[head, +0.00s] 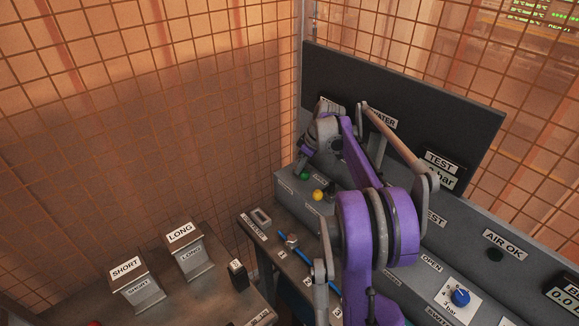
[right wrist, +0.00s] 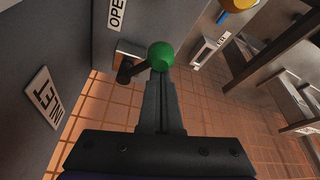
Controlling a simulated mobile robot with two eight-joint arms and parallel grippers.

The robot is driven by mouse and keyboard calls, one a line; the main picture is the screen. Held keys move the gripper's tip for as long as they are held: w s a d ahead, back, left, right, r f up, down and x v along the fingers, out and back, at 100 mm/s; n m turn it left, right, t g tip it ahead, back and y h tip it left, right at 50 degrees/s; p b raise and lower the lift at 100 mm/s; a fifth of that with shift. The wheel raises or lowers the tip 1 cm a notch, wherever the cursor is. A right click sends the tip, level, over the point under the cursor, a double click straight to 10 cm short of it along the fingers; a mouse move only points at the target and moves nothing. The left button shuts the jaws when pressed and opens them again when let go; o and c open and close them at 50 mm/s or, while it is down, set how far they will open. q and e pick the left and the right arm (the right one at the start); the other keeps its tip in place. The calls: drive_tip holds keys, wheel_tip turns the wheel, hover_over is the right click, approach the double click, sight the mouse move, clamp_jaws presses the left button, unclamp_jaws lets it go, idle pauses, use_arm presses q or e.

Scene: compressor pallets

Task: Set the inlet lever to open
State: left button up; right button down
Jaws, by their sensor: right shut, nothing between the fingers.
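The inlet lever has a green ball knob (right wrist: 160,55) on a short dark arm (right wrist: 128,71), which runs left to a mount on the grey panel. An OPEN label (right wrist: 117,12) is above it and a partly readable label that seems to say INLET (right wrist: 45,110) is lower left. My right gripper (right wrist: 160,78) is shut and empty, its fingertips right at the green knob; I cannot tell whether they touch. In the head view the green knob (head: 304,175) shows small beside my right gripper (head: 303,165). My left gripper is not in view.
A yellow knob (head: 318,195) sits close to the green one. A dark upright board (head: 460,120) stands behind the grey console. SHORT (head: 126,270) and LONG (head: 181,234) blocks stand on the lower left table. Wire mesh (head: 150,110) closes off the back and left.

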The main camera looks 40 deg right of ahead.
drive_tip(key=shift+s+d, duration=0.65)
drive_tip(key=shift+d, duration=0.35)
idle(0.3)
